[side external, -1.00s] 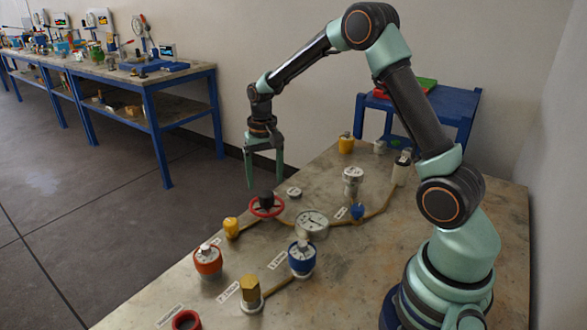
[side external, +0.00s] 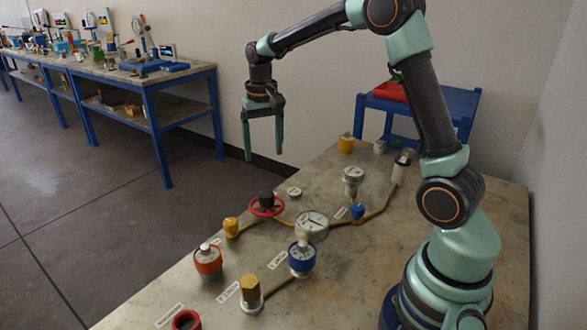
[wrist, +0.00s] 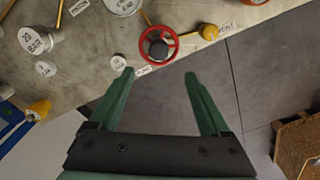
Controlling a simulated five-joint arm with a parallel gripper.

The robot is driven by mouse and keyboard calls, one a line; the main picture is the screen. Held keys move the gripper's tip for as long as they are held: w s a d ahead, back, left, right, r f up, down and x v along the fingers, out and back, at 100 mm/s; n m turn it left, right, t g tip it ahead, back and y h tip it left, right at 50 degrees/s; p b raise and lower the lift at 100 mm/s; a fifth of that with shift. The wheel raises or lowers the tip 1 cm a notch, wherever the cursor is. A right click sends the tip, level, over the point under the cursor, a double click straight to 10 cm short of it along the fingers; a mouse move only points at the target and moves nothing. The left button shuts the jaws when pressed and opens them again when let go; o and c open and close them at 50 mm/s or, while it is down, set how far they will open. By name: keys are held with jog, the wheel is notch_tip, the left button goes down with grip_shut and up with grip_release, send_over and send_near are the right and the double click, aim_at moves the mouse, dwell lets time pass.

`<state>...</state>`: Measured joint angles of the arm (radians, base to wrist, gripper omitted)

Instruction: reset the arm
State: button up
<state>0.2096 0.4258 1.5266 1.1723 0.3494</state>
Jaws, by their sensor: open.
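My gripper (side external: 263,157) is open and empty in the side external view. It hangs with its fingers pointing down, in the air above the far-left edge of the bench. In the wrist view, my gripper (wrist: 157,75) shows two green fingers spread apart with nothing between them. The red handwheel valve (side external: 266,206) stands on the bench below the fingers, clear of them. It also shows in the wrist view (wrist: 159,45), just beyond the fingertips.
The bench top (side external: 340,270) carries a pressure gauge (side external: 312,223), an orange-capped vessel (side external: 208,261), a blue-ringed vessel (side external: 302,258) and a brass hex fitting (side external: 250,290). A blue stand (side external: 455,105) with a red item (side external: 390,92) is behind. Open floor lies left.

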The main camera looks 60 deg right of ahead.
jog(key=s+a+r+n+t, duration=0.2)
jog(key=s+a+r+n, duration=0.1)
jog(key=s, duration=0.5)
jog(key=s+a+r+n+t, duration=0.3)
jog(key=s+a, duration=0.3)
jog(key=s, duration=0.2)
jog(key=shift+s+a+r, duration=0.25)
jog(key=shift+s+a, duration=0.05)
